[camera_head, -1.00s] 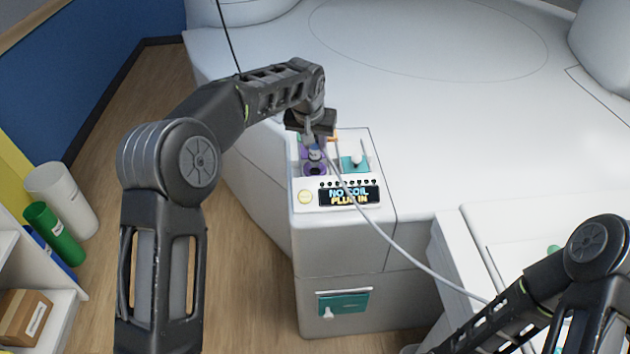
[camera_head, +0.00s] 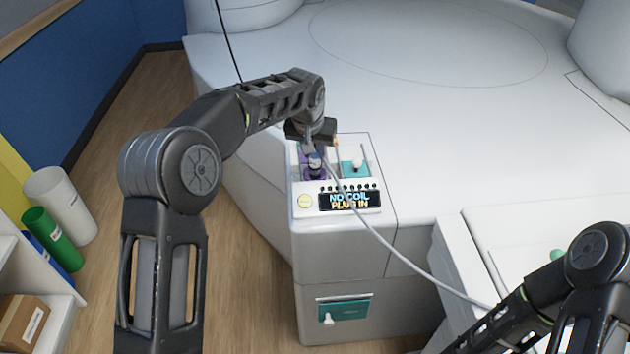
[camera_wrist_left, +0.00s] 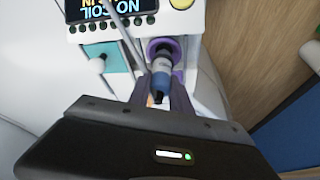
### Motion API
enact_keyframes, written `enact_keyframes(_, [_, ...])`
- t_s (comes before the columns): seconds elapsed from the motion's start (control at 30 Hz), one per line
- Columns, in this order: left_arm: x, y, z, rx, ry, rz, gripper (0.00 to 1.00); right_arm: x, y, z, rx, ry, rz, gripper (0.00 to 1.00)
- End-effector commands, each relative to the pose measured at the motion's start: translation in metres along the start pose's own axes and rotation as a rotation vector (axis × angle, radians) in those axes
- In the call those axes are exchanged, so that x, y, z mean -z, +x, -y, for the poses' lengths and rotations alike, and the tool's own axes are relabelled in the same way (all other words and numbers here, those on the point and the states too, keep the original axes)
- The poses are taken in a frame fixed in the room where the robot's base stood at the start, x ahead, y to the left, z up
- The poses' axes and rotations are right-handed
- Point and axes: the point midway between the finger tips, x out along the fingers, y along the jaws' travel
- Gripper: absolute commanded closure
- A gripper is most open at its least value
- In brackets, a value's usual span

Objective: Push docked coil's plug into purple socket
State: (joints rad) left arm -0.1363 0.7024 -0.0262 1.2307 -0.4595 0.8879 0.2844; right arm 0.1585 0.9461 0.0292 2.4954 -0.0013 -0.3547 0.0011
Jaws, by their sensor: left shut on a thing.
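The plug (camera_wrist_left: 163,72), grey and blue with a pale cable, is held in my left gripper (camera_head: 313,151). Its front end is at the purple socket (camera_wrist_left: 178,46) on the white console; the purple ring shows around it. How deep the plug sits is hard to tell. In the head view the purple socket (camera_head: 314,174) is mostly covered by the plug and gripper. My left gripper's fingers also show in the wrist view (camera_wrist_left: 160,98), shut on the plug. The coil itself cannot be made out. My right arm enters at lower right, but its gripper is out of view.
A display (camera_head: 349,200) reads "NO COIL PLUG IN", beside a round yellow button (camera_head: 305,201). A teal panel with a white knob (camera_head: 356,165) is right of the socket. The cable (camera_head: 385,244) runs down to the right. The white surface behind is clear.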

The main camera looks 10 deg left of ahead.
Motion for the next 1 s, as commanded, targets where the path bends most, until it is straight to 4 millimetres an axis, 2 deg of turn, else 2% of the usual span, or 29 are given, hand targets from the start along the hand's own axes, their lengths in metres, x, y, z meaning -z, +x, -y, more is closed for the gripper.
enact_keyframes(1.0, [-0.008,0.02,0.0,0.0,0.0,0.0,1.0,0.0,0.014,-0.005,0.0,0.0,0.0,0.64])
